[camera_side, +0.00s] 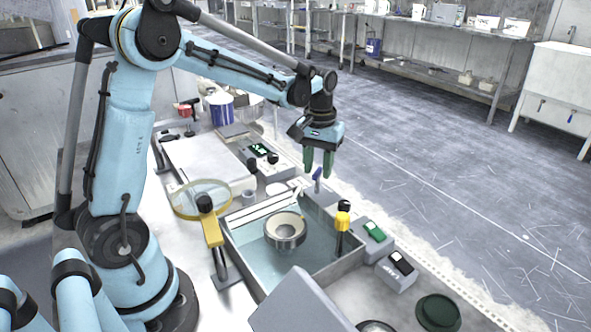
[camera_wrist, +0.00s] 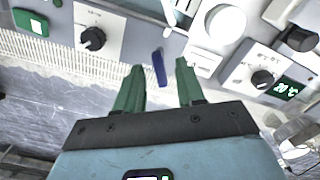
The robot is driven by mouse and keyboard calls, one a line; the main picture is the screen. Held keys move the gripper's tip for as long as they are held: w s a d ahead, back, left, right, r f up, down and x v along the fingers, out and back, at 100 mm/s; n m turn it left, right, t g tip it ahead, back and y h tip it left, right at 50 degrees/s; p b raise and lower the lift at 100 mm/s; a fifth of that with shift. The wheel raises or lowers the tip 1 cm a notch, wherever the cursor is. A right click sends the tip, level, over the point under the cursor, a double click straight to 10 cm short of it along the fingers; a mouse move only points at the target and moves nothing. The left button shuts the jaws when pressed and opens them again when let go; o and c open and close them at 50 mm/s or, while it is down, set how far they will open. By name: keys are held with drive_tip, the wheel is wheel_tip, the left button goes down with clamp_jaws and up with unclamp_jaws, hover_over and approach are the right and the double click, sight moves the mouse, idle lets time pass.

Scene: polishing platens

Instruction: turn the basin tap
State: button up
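A small blue lever (camera_side: 317,174), which looks like the tap handle, stands at the back right edge of the basin (camera_side: 337,269). In the wrist view the blue lever (camera_wrist: 159,68) is narrow and slightly tilted. It shows between the two green fingertips of my gripper (camera_wrist: 160,70). The fingers are apart with nothing clamped. In the side view my gripper (camera_side: 318,168) points down, its fingertips just above or around the lever. I cannot tell whether a finger touches it. The tap's body is mostly hidden.
A metal ring-shaped part (camera_side: 285,231) sits in the basin. A magnifier (camera_side: 201,199) stands left.

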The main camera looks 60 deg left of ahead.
wheel_tip(320, 180, up, 12)
idle(0.6)
drive_tip(key=s+d+f+m+t, duration=0.65)
drive_tip(key=s+d, duration=0.25)
drive_tip(key=s, duration=0.4)
wheel_tip(320, 180, up, 6)
drive_tip(key=r+n+g, duration=0.1)
drive_tip(key=n+g, duration=0.6)
hover_over(318, 171)
drive_tip(key=shift+m+t, duration=0.25)
wheel_tip(318, 171, down, 13)
drive_tip(key=shift+r, duration=0.2)
clamp_jaws()
